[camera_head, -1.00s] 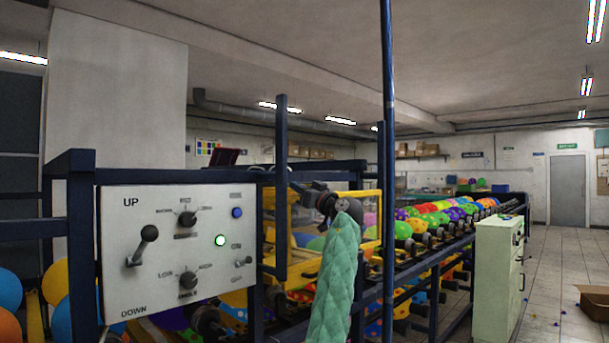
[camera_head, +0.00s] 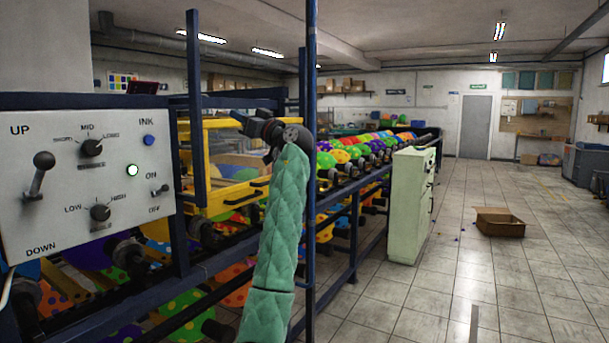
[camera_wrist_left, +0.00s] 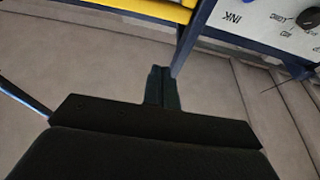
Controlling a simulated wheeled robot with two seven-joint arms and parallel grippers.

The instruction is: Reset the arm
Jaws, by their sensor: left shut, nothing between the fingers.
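My left arm, in a green quilted sleeve, rises from the bottom middle of the head view. Its dark left gripper (camera_head: 258,128) is at the top of the sleeve, in front of the yellow frame and right of the control panel. In the left wrist view the gripper's fingers (camera_wrist_left: 162,88) are together with nothing between them. My right gripper is out of view.
A blue post (camera_head: 312,90) stands close to my left arm. An open cardboard box (camera_head: 500,222) lies on the tiled floor, which is mostly clear at right.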

